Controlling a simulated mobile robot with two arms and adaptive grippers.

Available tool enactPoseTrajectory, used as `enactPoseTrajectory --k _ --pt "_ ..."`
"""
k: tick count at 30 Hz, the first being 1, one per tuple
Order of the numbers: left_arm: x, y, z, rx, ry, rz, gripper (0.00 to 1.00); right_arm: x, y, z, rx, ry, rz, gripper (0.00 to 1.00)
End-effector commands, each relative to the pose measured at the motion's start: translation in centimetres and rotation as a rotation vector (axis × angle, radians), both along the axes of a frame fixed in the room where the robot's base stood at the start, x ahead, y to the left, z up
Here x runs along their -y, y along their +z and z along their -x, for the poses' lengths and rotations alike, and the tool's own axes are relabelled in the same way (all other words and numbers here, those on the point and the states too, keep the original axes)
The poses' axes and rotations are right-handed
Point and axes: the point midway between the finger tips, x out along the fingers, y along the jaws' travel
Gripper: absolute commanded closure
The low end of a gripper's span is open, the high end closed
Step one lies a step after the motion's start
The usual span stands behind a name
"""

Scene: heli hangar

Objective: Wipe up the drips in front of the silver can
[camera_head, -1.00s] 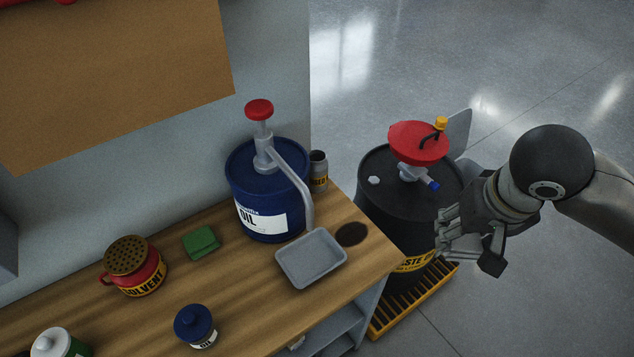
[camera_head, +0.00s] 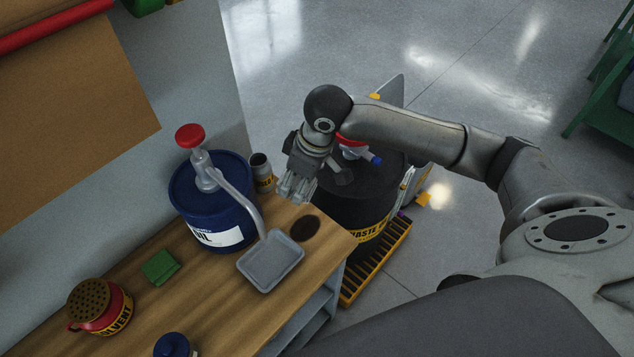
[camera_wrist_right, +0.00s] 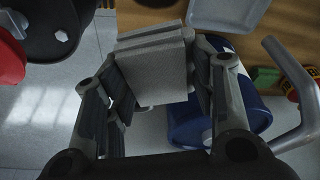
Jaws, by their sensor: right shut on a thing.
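The silver can (camera_head: 262,172) stands on the wooden bench beside the blue oil drum, open at the top with a yellow-lettered dark label. A dark drip patch (camera_head: 305,228) lies on the bench in front of it, near the right end. My right gripper (camera_head: 297,188) is just right of the can, above the bench's end, fingers pointing down. It is shut on a grey, folded-looking cloth (camera_wrist_right: 155,72), best seen in the wrist view. I cannot tell whether the cloth touches the bench. My left gripper is not in view.
The blue oil drum (camera_head: 212,205) has a red-topped pump with its spout over a grey tray (camera_head: 272,260). A black waste drum (camera_head: 362,190) stands beyond the bench end.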

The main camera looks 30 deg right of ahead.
Motion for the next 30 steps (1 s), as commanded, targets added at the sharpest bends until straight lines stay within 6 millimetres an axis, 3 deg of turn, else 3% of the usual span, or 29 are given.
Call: enactPoseTrajectory --k 1,6,15,23,30 --pt "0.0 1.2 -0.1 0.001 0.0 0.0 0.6 0.3 -0.2 -0.1 -0.007 0.038 -0.001 0.68" --pt "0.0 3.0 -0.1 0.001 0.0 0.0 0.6 1.6 -2.5 -0.5 -0.008 0.192 -0.002 0.68" --pt "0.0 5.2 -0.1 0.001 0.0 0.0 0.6 3.8 -6.2 -0.1 -0.004 0.404 -0.001 0.68" --pt "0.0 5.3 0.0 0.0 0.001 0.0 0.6 4.5 -7.6 0.1 0.001 0.464 0.001 0.68" --pt "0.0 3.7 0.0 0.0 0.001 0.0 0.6 4.5 -9.0 0.1 0.001 0.465 0.001 0.68"
